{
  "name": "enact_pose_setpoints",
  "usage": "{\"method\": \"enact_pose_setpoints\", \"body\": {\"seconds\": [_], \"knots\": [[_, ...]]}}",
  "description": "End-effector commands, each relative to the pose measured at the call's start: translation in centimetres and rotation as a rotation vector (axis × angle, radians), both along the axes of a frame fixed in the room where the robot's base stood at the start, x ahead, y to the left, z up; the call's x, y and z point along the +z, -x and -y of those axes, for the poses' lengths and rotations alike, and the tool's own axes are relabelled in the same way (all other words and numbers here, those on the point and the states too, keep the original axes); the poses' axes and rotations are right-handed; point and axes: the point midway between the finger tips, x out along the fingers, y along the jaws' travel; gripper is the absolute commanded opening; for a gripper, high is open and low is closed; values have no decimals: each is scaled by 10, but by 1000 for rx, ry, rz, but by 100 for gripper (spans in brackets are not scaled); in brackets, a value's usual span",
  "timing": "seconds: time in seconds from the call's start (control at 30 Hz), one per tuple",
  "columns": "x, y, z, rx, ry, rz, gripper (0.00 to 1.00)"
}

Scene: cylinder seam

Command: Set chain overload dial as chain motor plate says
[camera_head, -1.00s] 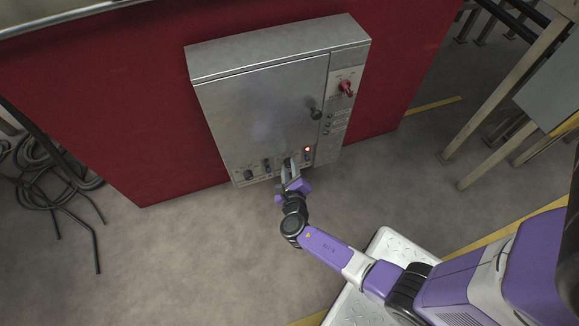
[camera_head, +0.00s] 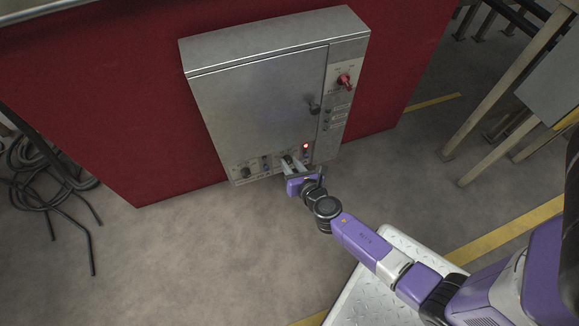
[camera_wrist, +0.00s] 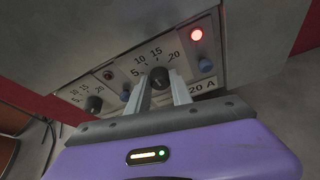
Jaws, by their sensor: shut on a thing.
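The grey metal cabinet (camera_head: 255,100) hangs on a red panel, with a row of dials along its lower front. In the wrist view my gripper (camera_wrist: 167,82) is shut on a black dial (camera_wrist: 159,76), with one finger on either side of it. The scale around this dial shows 5, 10, 15 and 20. A plate reading "20 A" (camera_wrist: 201,88) sits just right of the fingers, its left part hidden by them. A second black dial (camera_wrist: 93,103) with a similar scale is to the left. In the head view my gripper (camera_head: 289,165) hides the held dial.
A lit red lamp (camera_wrist: 196,35) is above a blue knob (camera_wrist: 206,65). Another blue knob (camera_wrist: 125,96) lies between the dials. A red switch (camera_head: 344,81) is at the cabinet's upper right. Cables (camera_head: 45,175) lie on the floor at left.

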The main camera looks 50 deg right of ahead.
Motion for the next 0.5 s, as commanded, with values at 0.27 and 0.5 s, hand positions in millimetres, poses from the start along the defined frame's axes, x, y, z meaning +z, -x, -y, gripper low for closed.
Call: {"method": "enact_pose_setpoints", "body": {"seconds": [0.27, 0.5], "knots": [[-8, 2, 2, 1, -216, 146, 0], [-8, 4, 4, -3, -406, 275, 0]]}}
